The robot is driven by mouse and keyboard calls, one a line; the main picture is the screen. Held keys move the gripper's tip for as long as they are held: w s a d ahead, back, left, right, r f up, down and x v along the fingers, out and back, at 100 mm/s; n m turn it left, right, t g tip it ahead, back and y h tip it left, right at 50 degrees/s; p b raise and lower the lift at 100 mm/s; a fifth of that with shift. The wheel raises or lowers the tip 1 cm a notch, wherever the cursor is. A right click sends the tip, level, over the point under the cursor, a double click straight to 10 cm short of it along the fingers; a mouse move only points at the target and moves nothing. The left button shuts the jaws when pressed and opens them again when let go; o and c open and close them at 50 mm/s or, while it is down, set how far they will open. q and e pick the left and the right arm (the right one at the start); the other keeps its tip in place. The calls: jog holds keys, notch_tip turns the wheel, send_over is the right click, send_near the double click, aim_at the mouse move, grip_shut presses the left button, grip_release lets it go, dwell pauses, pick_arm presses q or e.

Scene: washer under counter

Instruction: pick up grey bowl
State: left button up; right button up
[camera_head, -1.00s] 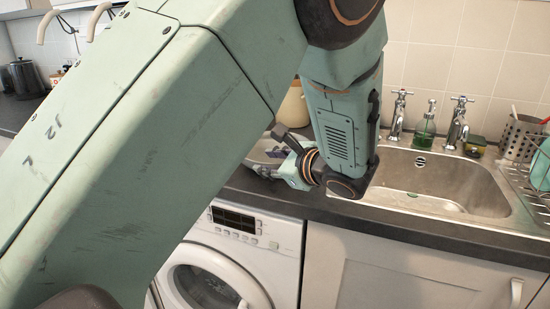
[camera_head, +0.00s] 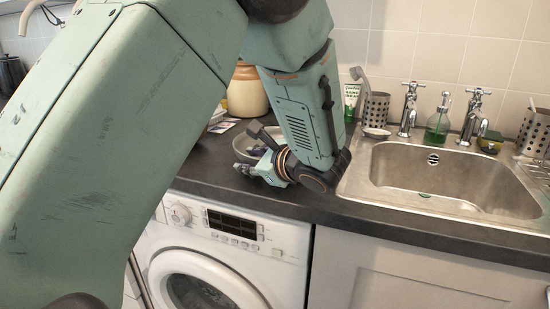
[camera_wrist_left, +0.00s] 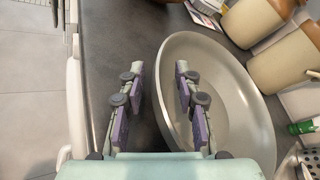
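The grey bowl (camera_head: 243,147) sits on the dark counter above the washing machine, partly hidden behind my left gripper (camera_head: 243,168) in the head view. In the left wrist view the wide, shallow bowl (camera_wrist_left: 235,95) fills the middle right. My left gripper (camera_wrist_left: 158,72) is open and empty. Its left finger is over the counter outside the bowl and its right finger is over the bowl's inside, with the near rim between them. I cannot tell whether either finger touches the bowl. My right gripper is not in view.
Beige jars (camera_wrist_left: 285,65) stand close behind the bowl. A steel sink (camera_head: 445,182) with taps is to the right, with a perforated holder (camera_head: 375,108) beside it. The washing machine (camera_head: 215,255) is under the counter (camera_head: 330,211), whose front edge is near the gripper.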

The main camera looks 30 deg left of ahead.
pick_arm(q)
jog(key=shift+w+a+f, duration=0.3)
jog(key=shift+w+a, duration=0.05)
jog(key=shift+a, duration=0.25)
jog(key=shift+s+r, duration=0.1)
jog(key=shift+s, duration=0.05)
jog(key=shift+c, duration=0.7)
grip_shut()
jog(key=shift+r, duration=0.1)
